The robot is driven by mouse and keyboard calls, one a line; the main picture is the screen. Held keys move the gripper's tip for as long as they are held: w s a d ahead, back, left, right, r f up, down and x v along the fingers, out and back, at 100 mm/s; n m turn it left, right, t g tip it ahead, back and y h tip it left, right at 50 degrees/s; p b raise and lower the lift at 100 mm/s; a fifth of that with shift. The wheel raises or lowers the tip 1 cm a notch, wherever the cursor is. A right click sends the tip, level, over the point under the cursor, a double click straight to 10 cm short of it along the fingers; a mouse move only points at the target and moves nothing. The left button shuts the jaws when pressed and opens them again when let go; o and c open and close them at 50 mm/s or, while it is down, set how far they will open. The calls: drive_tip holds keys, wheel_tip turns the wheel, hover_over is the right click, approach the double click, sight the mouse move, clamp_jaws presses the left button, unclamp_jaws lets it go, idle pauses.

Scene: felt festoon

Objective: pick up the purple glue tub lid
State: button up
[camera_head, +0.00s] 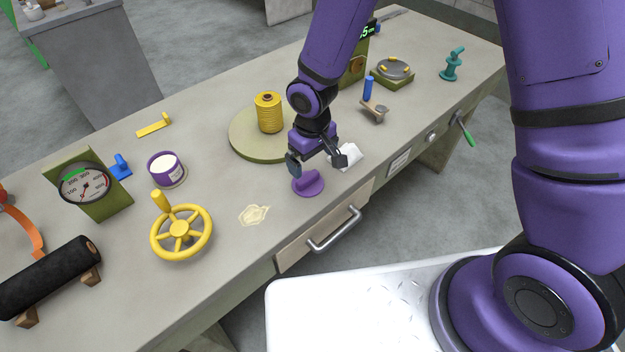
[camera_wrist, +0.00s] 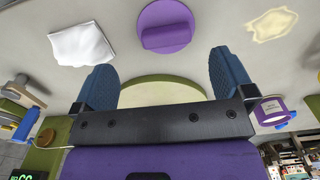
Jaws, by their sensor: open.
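The purple glue tub lid (camera_head: 308,183) lies on the grey workbench near its front edge, a flat disc with a raised grip on top. It also shows in the wrist view (camera_wrist: 166,26), ahead of and between the fingertips. My gripper (camera_head: 318,160) is open and empty, just above and behind the lid, apart from it. Its two blue-grey fingers (camera_wrist: 163,77) are spread wide in the wrist view. The purple glue tub (camera_head: 165,169), uncovered with pale contents, stands on the bench to the left.
A white crumpled cloth (camera_head: 348,157) lies right of the lid. A pale spill (camera_head: 254,215) and a yellow handwheel (camera_head: 181,232) are to the left. A round green turntable (camera_head: 245,145) with a yellow thread spool (camera_head: 268,112) stands behind. A drawer handle (camera_head: 335,230) juts from the bench front.

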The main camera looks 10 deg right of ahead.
sight(310, 178)
drive_tip(key=shift+a+f, duration=0.2)
drive_tip(key=shift+f, duration=1.75)
drive_tip(key=shift+a+f, duration=0.15)
drive_tip(key=shift+f, duration=1.8)
drive_tip(key=shift+c, duration=0.5)
drive_tip(key=c, duration=0.9)
